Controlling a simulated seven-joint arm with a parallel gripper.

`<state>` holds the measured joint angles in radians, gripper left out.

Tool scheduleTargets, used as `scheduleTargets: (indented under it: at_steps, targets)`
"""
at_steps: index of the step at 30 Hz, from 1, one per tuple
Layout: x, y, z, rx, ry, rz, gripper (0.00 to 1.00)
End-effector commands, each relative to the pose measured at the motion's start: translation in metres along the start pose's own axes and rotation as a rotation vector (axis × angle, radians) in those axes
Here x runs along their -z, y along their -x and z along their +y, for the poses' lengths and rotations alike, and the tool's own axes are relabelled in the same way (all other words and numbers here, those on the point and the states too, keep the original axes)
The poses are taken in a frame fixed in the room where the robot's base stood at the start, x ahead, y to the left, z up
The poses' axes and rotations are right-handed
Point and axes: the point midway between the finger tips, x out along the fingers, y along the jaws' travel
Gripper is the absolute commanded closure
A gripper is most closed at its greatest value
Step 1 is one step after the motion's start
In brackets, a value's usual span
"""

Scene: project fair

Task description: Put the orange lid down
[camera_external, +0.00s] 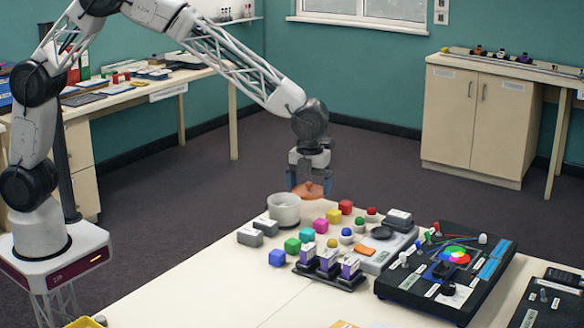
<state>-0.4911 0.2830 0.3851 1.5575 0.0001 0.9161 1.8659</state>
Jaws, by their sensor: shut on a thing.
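The orange lid (309,190) is held by my gripper (309,183) above the far end of the white table (180,275). The gripper points down and its fingers are on either side of the lid. The lid appears apart from the tabletop, though its exact height is hard to tell. A white round pot (284,209) stands on the table just to the left and below the lid in the picture. It looks open at the top.
A black board with a colour wheel (455,256) is on the right. The table's left front is clear.

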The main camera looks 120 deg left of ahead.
Motion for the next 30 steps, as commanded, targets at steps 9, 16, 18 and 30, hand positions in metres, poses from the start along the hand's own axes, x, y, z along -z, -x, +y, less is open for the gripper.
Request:
scheduleTargets:
  at_steps: [9, 16, 18, 30]
  targets:
    - [0.000, -0.018, 0.000, -0.001, 0.000, 0.000, 0.29]
    - [0.000, -0.035, 0.000, 0.000, 0.000, 0.000, 0.29]
    - [0.000, -0.035, 0.000, 0.000, 0.000, 0.000, 0.29]
    - [0.000, -0.038, 0.000, 0.000, 0.000, 0.000, 0.03]
